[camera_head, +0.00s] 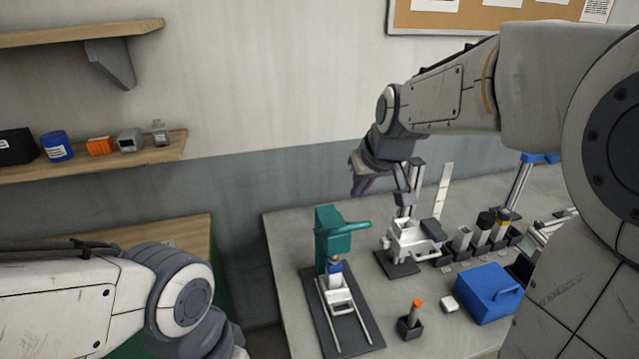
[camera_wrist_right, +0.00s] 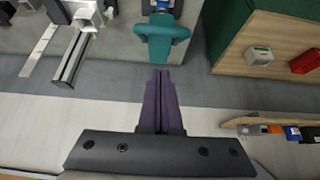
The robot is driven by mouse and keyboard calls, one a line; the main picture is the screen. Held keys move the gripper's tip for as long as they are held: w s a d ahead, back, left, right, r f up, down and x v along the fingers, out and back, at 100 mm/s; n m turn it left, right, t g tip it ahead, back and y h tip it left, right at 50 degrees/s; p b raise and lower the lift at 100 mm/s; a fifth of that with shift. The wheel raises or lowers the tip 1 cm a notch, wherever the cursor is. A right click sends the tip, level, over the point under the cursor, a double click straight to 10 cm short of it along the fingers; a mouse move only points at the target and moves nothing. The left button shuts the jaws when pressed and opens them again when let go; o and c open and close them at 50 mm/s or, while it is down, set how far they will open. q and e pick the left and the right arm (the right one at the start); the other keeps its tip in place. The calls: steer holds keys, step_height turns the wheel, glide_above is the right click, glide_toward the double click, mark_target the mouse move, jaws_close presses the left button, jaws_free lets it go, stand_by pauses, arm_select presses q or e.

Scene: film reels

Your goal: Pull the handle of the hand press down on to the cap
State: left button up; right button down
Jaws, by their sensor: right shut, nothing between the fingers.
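The teal hand press (camera_head: 332,240) stands upright on a dark base plate with two rails at the left of the grey table, its handle (camera_head: 349,226) sticking out to the right near the top. A blue part (camera_head: 335,267) sits under its head; I cannot tell whether this is the cap. In the right wrist view the teal press top (camera_wrist_right: 162,38) lies just beyond my fingertips. My right gripper (camera_head: 361,188) is shut and empty, above and behind the press, apart from it. Its dark purple fingers (camera_wrist_right: 161,74) are together. Of my left arm, only links show at lower left.
A metal fixture with a column (camera_head: 404,240) stands right of the press. Farther right are several small holders and a blue box (camera_head: 487,294). An orange-topped stick in a black holder (camera_head: 410,322) stands in front. Wall shelves (camera_head: 100,160) are at left.

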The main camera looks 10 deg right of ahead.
mark_target(352, 227)
steer(key=p+x, duration=0.1)
steer(key=x, duration=0.2)
steer(key=shift+w+f, duration=0.25)
steer(key=shift+f, duration=0.1)
step_height(352, 227, down, 3)
steer(key=shift+s+f, duration=0.2)
steer(key=shift+f, duration=0.55)
steer(key=shift+s, duration=0.1)
steer(key=shift+s+f+b, duration=0.3)
steer(key=shift+f+b, duration=0.4)
steer(key=shift+b, duration=0.05)
steer(key=shift+s, duration=0.1)
